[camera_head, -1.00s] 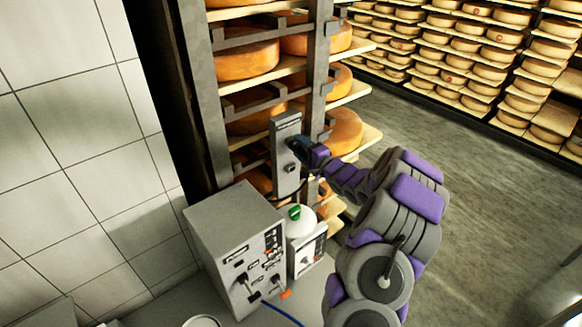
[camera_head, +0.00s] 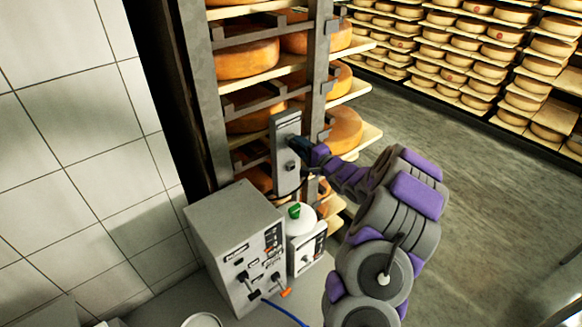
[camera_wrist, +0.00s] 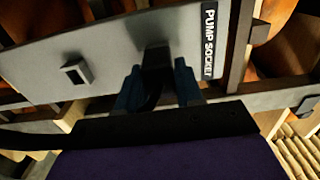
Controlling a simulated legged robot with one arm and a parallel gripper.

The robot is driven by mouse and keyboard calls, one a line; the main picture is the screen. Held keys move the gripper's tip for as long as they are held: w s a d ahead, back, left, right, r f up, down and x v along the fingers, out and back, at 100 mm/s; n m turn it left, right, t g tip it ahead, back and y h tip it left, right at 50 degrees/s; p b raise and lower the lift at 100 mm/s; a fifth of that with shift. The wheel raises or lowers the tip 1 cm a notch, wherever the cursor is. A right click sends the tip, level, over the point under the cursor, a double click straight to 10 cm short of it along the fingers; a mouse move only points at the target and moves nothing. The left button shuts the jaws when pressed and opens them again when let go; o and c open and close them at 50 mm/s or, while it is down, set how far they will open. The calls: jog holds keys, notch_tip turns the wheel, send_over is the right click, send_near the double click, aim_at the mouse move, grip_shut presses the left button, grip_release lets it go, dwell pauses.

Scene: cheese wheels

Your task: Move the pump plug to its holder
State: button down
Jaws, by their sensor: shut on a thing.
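A grey upright panel (camera_head: 285,130) is mounted on the rack post; the wrist view shows its black label reading PUMP SOCKET (camera_wrist: 209,40). My gripper (camera_head: 299,145) is at the upper part of this panel. In the wrist view its two blue fingers (camera_wrist: 158,85) are shut on the dark pump plug (camera_wrist: 156,58), at the panel face near the label. I cannot tell whether the plug is seated or just clear of the socket, which is hidden. A small dark square fitting (camera_wrist: 76,70), possibly the holder, sits on the panel away from the label; it shows below my gripper in the head view (camera_head: 291,166).
A grey control box (camera_head: 225,235) with levers and a smaller unit with a green-capped white container (camera_head: 300,220) stand below the panel. Cheese wheels (camera_head: 248,60) fill the rack behind. A tiled wall (camera_head: 80,150) is at left; open floor (camera_head: 430,120) lies at right.

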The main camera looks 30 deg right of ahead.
jog(key=shift+s, duration=0.15)
jog(key=shift+s+d+p, duration=0.1)
jog(key=shift+s+p, duration=0.4)
jog(key=shift+s, duration=0.05)
jog(key=shift+s, duration=0.1)
jog(key=shift+s, duration=0.35)
jog(key=shift+s+d+p, duration=0.1)
jog(key=shift+s+p, duration=0.25)
jog(key=shift+p, duration=0.1)
jog(key=shift+s, duration=0.3)
jog(key=shift+s+d+p, duration=0.1)
jog(key=shift+s+p, duration=0.25)
